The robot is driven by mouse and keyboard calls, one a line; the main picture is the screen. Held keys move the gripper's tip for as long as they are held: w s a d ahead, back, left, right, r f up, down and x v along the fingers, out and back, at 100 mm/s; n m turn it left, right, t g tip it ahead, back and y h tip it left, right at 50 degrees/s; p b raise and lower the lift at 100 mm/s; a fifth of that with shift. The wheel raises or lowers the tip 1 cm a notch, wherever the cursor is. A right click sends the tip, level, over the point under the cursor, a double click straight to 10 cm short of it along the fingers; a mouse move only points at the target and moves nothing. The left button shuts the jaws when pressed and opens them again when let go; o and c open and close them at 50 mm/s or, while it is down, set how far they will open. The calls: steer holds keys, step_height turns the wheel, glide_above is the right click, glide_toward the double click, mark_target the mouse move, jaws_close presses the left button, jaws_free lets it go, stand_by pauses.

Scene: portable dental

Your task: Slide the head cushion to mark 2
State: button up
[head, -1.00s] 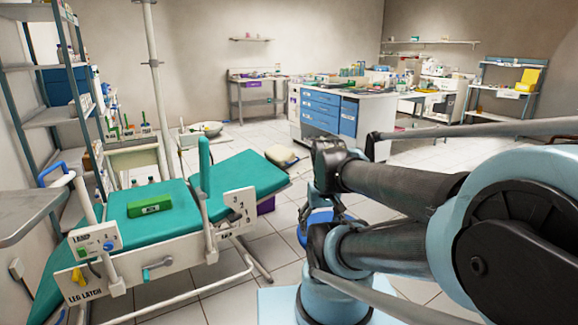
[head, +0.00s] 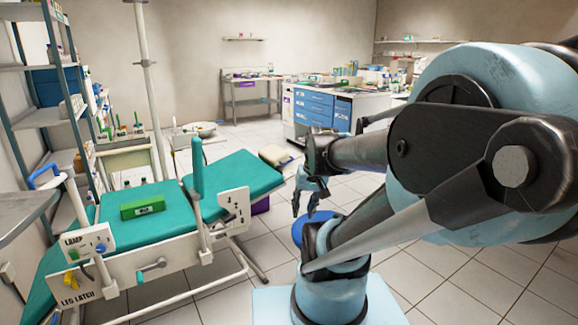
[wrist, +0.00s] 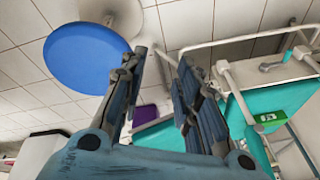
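The head cushion, a beige pad (head: 275,155), shows in the head view just past the far end of the teal chair (head: 236,173). A white panel (head: 236,207) with small marks is on the chair's near side; its digits are too small to read surely. My gripper (head: 303,212) hangs to the right of the chair end, nearer than the cushion and apart from it. In the wrist view my gripper's fingers (wrist: 160,62) are spread, with nothing between them. I cannot make out the cushion in the wrist view.
A blue round stool (head: 313,232) stands below my gripper; its seat is large in the wrist view (wrist: 85,58). A purple box (head: 260,205) is under the chair end. A green box (head: 143,206) lies on the chair. A blue-drawer cabinet (head: 313,105) stands behind, with open floor before it.

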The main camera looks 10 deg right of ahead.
steer(key=w+r+m+t+y, duration=0.3)
steer(key=w+m+t+y, duration=0.15)
steer(key=w, duration=2.45)
steer(key=w+d+f+m+t, duration=0.3)
steer(key=w+d+f, duration=0.2)
steer(key=w+d, duration=0.3)
steer(key=w+d+f+m+t, duration=0.25)
steer(key=w+d+f, duration=0.25)
steer(key=w, duration=0.6)
steer(key=shift+t+y, duration=0.35)
steer(key=shift+t, duration=0.15)
steer(key=x, duration=1.7)
steer(key=shift+w+f, duration=0.1)
steer(key=shift+f, duration=0.1)
jaws_close()
